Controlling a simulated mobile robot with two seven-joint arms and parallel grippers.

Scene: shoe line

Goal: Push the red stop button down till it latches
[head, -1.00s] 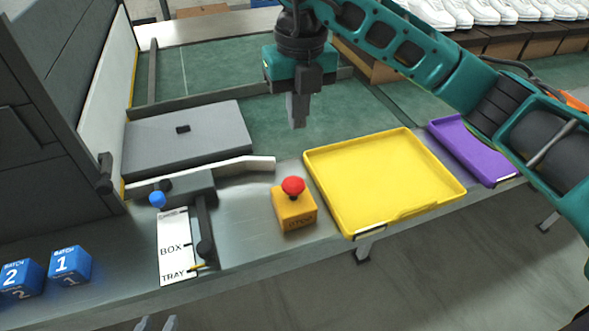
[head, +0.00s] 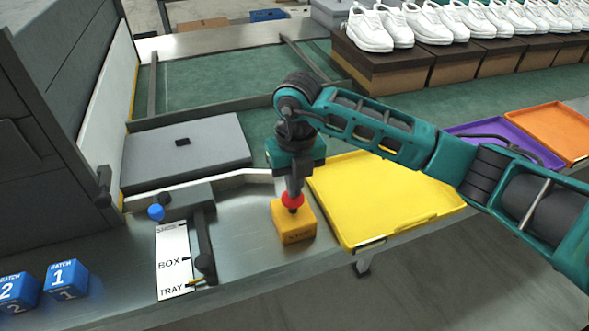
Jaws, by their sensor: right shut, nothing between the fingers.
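The red stop button (head: 285,200) sits on top of a yellow box (head: 292,230) on the metal ledge, left of the yellow tray. My right gripper (head: 294,208) is shut and points straight down at the button. Its fingers overlap the red cap in the head view and hide its middle. The fingertips look to be at the cap, but I cannot tell whether they touch it or how far down it is. My left gripper is not in view.
The yellow tray (head: 345,222) lies right beside the button box. A lever with a BOX/TRAY label plate (head: 172,247) stands to the left, with blue batch cubes (head: 66,279) further left. A grey lid-like box (head: 215,150) lies behind.

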